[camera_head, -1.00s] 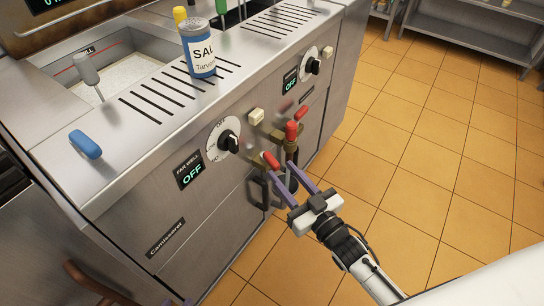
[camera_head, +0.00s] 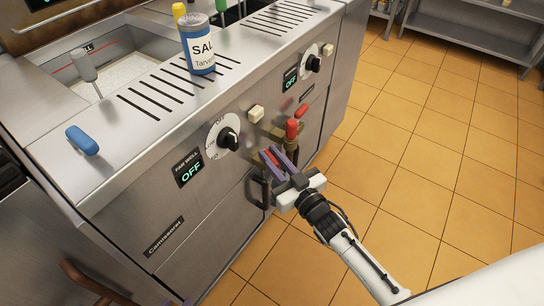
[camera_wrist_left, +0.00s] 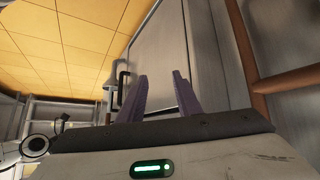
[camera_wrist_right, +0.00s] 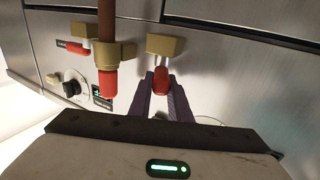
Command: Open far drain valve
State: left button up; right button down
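Three red-tipped valve handles show on the cabinet front. The far-well drain valve, the one below the FAR WELL display (camera_head: 188,170), has a red handle (camera_wrist_right: 161,80) on a brass body (camera_wrist_right: 165,45). My right gripper (camera_head: 269,151) has its purple fingers on both sides of this handle, touching it as far as I can tell; in the head view the fingers partly hide it. A second brass valve with a red tip (camera_head: 292,128) stands just right of it.
A third red handle (camera_head: 302,111) is farther right. A black knob (camera_head: 229,139) and a beige button (camera_head: 256,113) sit above the valves. A dark door handle (camera_head: 257,190) is close below my right gripper. The tiled floor (camera_head: 420,150) to the right is clear.

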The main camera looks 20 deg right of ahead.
jog(key=shift+w+d+r+n+g+y, duration=0.1)
jog(key=shift+d+n+g+y, duration=0.2)
jog(key=shift+n+y, duration=0.5)
jog(key=shift+w+d+n+g+y, duration=0.15)
jog(key=shift+n+g+y, duration=0.5)
jog(key=shift+y, duration=0.75)
jog(key=c, duration=1.6)
grip_release()
jog(key=shift+c, duration=0.2)
jog(key=p+v, duration=0.1)
jog(key=v, duration=0.9)
jog(key=shift+s, duration=0.25)
